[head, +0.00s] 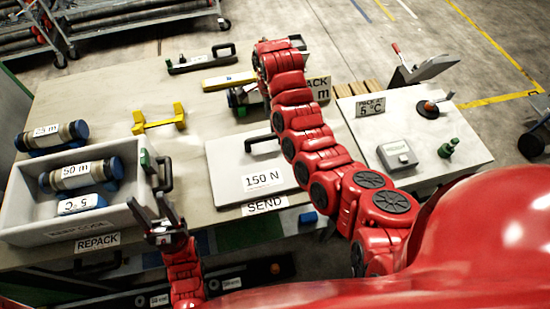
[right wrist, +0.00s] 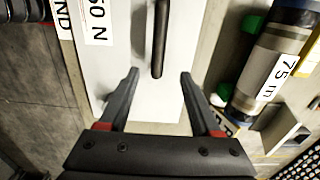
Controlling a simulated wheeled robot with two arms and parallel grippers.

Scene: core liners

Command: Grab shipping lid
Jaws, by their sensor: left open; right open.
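The shipping lid is a flat white panel (head: 225,175) marked "150 N", lying on the table above the SEND label. It also shows in the right wrist view (right wrist: 115,75). Its black bar handle (head: 262,139) stands near its far edge; in the right wrist view the handle (right wrist: 160,40) lies ahead of the fingertips, in line with the gap between them. My right gripper (right wrist: 160,74) is open and empty; in the head view my red arm largely hides it beyond the lid. My left gripper (head: 166,222) is open and empty beside the grey bin's right edge.
A yellow bracket (head: 159,119) stands behind the bin. A side table (head: 425,140) is at right.

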